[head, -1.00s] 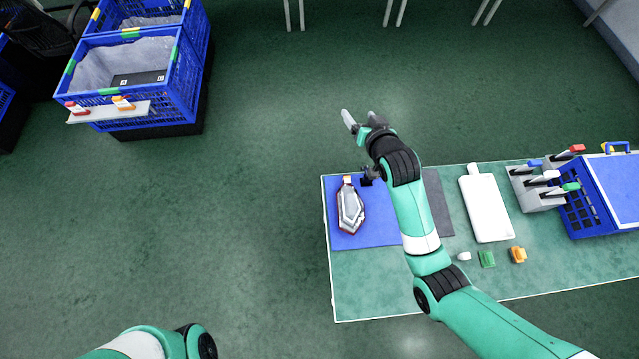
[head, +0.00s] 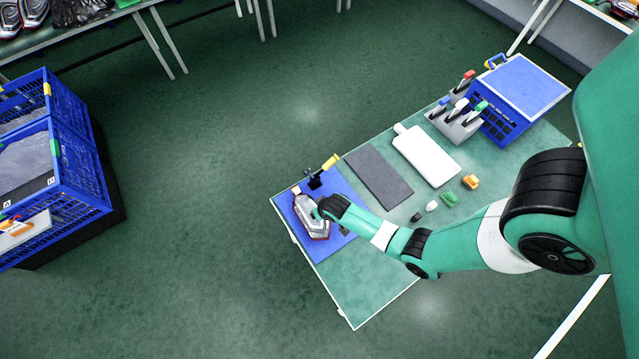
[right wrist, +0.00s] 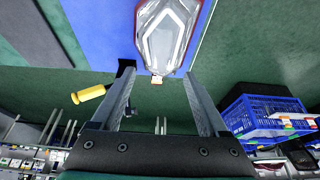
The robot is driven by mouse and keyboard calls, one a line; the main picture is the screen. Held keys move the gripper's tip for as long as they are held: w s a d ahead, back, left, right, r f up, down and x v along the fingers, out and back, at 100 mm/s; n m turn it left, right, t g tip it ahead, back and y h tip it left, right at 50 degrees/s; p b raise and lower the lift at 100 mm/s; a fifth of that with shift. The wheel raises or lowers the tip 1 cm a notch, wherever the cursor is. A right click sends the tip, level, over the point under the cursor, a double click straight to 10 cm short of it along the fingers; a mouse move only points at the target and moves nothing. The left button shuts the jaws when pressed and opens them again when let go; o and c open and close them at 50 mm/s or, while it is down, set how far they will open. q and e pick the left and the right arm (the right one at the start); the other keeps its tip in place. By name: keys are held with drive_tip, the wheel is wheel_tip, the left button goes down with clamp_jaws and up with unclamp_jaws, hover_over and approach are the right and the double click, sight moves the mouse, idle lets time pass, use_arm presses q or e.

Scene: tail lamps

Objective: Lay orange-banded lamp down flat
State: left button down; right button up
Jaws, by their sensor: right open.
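A tail lamp (head: 309,222) with a clear silver face and dark red rim is over the blue mat (head: 340,232); it appears to lie flat on it, face up. A small pale orange piece (right wrist: 157,80) shows at its narrow end. My right gripper (head: 318,212) is at the lamp's right side in the head view, covering part of it. In the right wrist view its fingers (right wrist: 158,78) are apart, with the lamp (right wrist: 165,35) just beyond the tips and its narrow end between them. I cannot tell whether they touch it. My left gripper is not in view.
A yellow-handled tool in a black holder (head: 318,178) stands close behind the lamp. A grey mat (head: 378,178), white board (head: 426,155), small green (head: 450,197) and orange (head: 470,181) pieces, a grey rack (head: 455,125) and a blue crate (head: 490,135) lie further right. Blue bins (head: 75,170) stand left.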

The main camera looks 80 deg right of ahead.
drive_tip(key=b+x, duration=0.5)
drive_tip(key=x, duration=0.3)
drive_tip(key=shift+d+f+b, duration=0.1)
drive_tip(key=shift+f+b, duration=0.2)
drive_tip(key=shift+b, duration=0.1)
drive_tip(key=shift+w+d+f, duration=0.15)
drive_tip(key=shift+w+f, duration=0.1)
drive_tip(key=shift+f, duration=0.1)
drive_tip(key=shift+c, duration=0.3)
clamp_jaws()
drive_tip(key=shift+r, duration=0.1)
